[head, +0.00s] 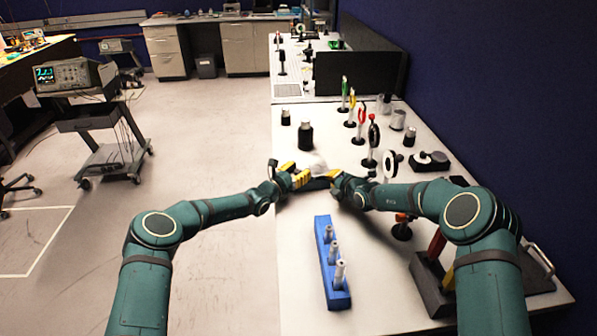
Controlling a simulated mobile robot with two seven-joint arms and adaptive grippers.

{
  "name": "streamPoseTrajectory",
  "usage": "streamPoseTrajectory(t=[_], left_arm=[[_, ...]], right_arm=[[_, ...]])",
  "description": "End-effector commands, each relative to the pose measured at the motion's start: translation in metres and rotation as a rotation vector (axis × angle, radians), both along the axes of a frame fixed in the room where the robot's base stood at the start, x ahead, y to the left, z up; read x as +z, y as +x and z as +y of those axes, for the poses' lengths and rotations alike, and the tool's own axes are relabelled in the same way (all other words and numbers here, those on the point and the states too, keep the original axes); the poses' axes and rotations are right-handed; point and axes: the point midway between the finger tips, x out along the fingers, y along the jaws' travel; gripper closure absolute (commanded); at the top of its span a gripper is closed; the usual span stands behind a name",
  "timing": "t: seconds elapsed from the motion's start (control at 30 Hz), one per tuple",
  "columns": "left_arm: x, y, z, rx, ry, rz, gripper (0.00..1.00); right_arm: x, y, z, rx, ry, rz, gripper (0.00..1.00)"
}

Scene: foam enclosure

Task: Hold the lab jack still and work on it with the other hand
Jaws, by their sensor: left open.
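My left gripper (301,177), with yellow finger pads, is over the near bench and reaches in from the left. It looks open. My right gripper (328,177) faces it from the right, a short way apart; its fingers are too small and partly hidden to tell their state. A pale, greyish object (317,162) shows just behind and between the two grippers. It may be the lab jack, but its shape is blurred and its lower part is hidden by the grippers. I cannot tell whether either gripper touches it.
A blue rack (325,244) with several metal posts stands on the bench in front. Dark bottles (305,136) stand behind the grippers. Optics on posts (361,122) line the right side. A dark holder (430,283) is at the right front. A cart (103,150) stands left.

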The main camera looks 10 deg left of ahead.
Motion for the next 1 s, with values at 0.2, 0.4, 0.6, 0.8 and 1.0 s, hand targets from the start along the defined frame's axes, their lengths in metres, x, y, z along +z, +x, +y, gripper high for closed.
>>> streamPoseTrajectory(t=[0.2,0.4,0.6,0.8,1.0], left_arm=[[-0.0003,0.0007,-0.0002,0.000,0.000,0.001,0.58],[-0.0002,0.0006,-0.0003,0.000,0.000,0.000,1.00],[0.0000,0.0007,-0.0001,-0.002,-0.001,0.000,1.00],[0.0017,0.0021,0.0008,-0.045,-0.003,-0.011,1.00],[0.0016,0.0023,0.0002,-0.127,-0.002,-0.012,1.00]], right_arm=[[0.0000,0.0000,0.0000,0.000,0.000,0.000,1.00],[0.0000,0.0000,0.0000,0.000,0.000,0.000,1.00],[0.0000,0.0000,0.0000,0.000,0.000,0.000,1.00],[0.0000,0.0000,0.0000,0.000,0.000,0.000,1.00],[0.0000,0.0000,0.0000,0.000,0.000,0.000,1.00]])
